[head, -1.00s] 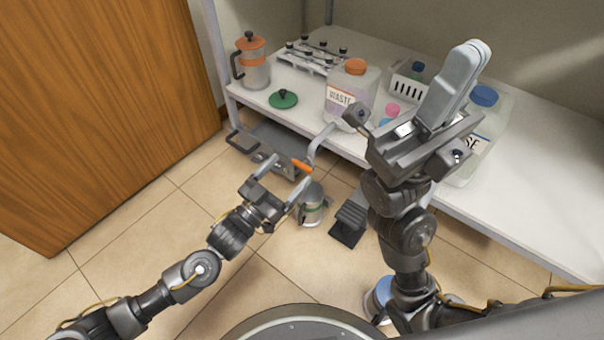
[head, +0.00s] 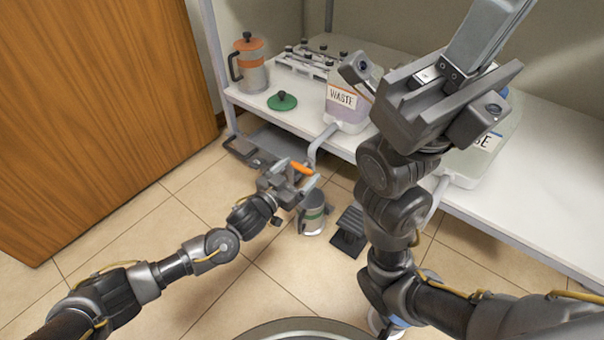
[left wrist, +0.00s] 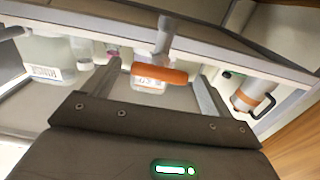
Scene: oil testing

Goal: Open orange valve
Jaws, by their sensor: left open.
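The orange valve handle (head: 302,168) is a short bar on a grey pipe fitting below the front edge of the shelf. My left gripper (head: 297,173) is open around it, one finger on each side. In the left wrist view the handle (left wrist: 160,72) lies crosswise between the fingertips (left wrist: 157,72), with a gap showing on both sides; I cannot see any contact. My right gripper (head: 505,8) is raised over the shelf at the upper right, its fingers together and empty, the tips at the picture's top edge.
A metal pot (head: 313,215) stands on the floor below the valve, beside a black pedal (head: 349,232). The white shelf (head: 545,165) holds a waste container (head: 346,113), an orange-lidded jug (head: 250,66), a green lid (head: 282,101) and a vial rack (head: 306,62). A wooden door (head: 95,110) is at left.

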